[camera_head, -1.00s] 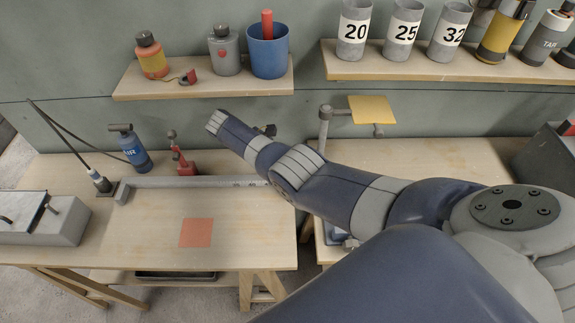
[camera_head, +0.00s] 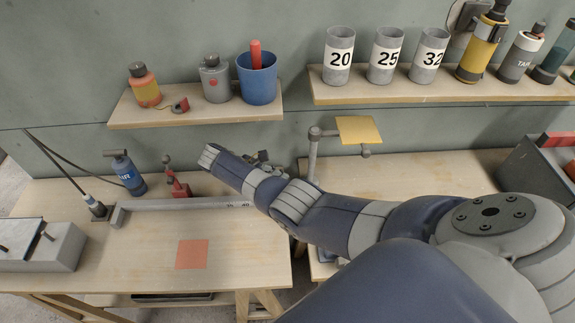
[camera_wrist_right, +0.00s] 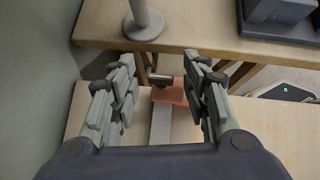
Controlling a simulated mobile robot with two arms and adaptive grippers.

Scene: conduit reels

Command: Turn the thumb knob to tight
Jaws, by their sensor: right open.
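In the head view the rail (camera_head: 180,204) lies along the back of the left bench. My right arm hides its right end, the knob and most of the gripper. My left gripper is out of view.
A post with a yellow plate (camera_head: 358,130) stands close behind my right arm. A red tool (camera_head: 177,184) and blue bottle (camera_head: 126,172) stand behind the rail. An orange square (camera_head: 192,254) marks otherwise clear bench. A gap separates the benches.

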